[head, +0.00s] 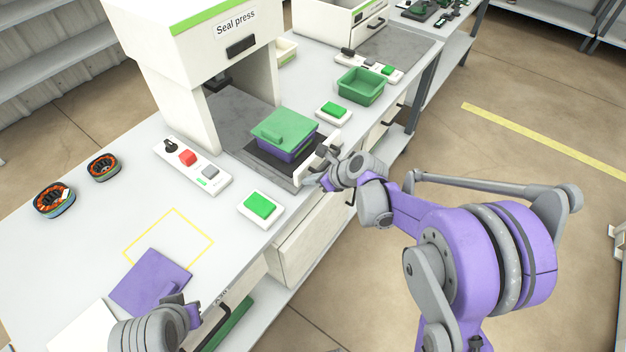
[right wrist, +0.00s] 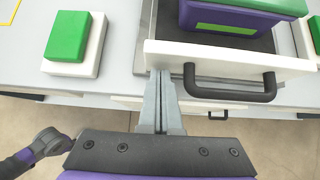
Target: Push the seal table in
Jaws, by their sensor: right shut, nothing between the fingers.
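The seal press (head: 235,60) is a white housing with an open bay on the bench. Its seal table (head: 318,158) is pulled out of the bay toward the front, with a white front panel and a dark handle (right wrist: 232,95). A purple box with a green lid (head: 285,130) sits on it. My right gripper (head: 318,178) is shut and empty at the front panel. In the right wrist view its fingers (right wrist: 160,75) reach the panel's left end, left of the handle; contact is unclear. My left gripper (head: 190,308) is low at the left, its jaws unclear.
Green buttons stand on both sides of the table (head: 260,205) (head: 333,112). A control strip (head: 192,165) is left of the press.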

